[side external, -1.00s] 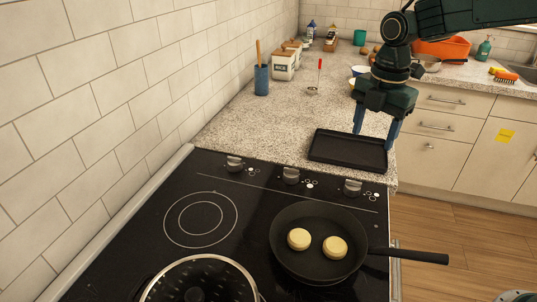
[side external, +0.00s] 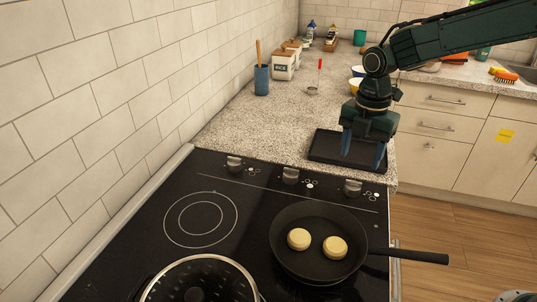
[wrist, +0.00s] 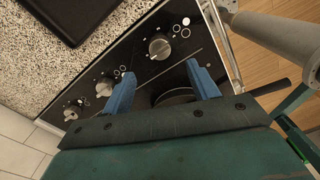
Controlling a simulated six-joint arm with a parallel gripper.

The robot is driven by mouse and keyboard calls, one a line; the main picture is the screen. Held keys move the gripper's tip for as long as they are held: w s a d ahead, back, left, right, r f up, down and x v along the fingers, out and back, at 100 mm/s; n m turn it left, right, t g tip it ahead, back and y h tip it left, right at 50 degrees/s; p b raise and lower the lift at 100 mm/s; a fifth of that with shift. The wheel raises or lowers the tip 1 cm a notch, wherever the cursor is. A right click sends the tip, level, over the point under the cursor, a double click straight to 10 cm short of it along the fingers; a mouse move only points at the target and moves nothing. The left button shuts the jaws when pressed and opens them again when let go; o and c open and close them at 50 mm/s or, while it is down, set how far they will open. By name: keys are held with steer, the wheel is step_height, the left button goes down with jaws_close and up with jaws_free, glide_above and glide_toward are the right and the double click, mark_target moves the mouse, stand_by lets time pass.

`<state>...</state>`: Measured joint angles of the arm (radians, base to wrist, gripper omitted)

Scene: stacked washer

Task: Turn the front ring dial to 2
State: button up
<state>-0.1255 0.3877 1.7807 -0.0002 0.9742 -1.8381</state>
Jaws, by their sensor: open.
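Three silver-grey dials sit in a row along the far edge of the black hob: left (side external: 235,162), middle (side external: 290,174) and right (side external: 352,186). Small white ring symbols beside them are too small to read, so I cannot tell which dial is the front ring's. My gripper (side external: 362,157) is open and empty above the right dial, with its blue fingers pointing down. In the wrist view, my gripper (wrist: 160,73) has the nearest dial (wrist: 160,47) just beyond the gap between its fingertips. It appears apart from that dial.
A black tray (side external: 320,157) lies on the speckled counter behind the dials. A black frying pan (side external: 300,268) with two pale round pieces (side external: 335,247) stands on the hob, its handle sticking out right. A lidded pot (side external: 225,275) is at the front left.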

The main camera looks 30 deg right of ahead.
mark_target(354, 182)
step_height(354, 182, down, 9)
steer(key=shift+f, duration=0.1)
stand_by(0.4)
steer(key=shift+c, duration=0.3)
steer(key=c, duration=0.9)
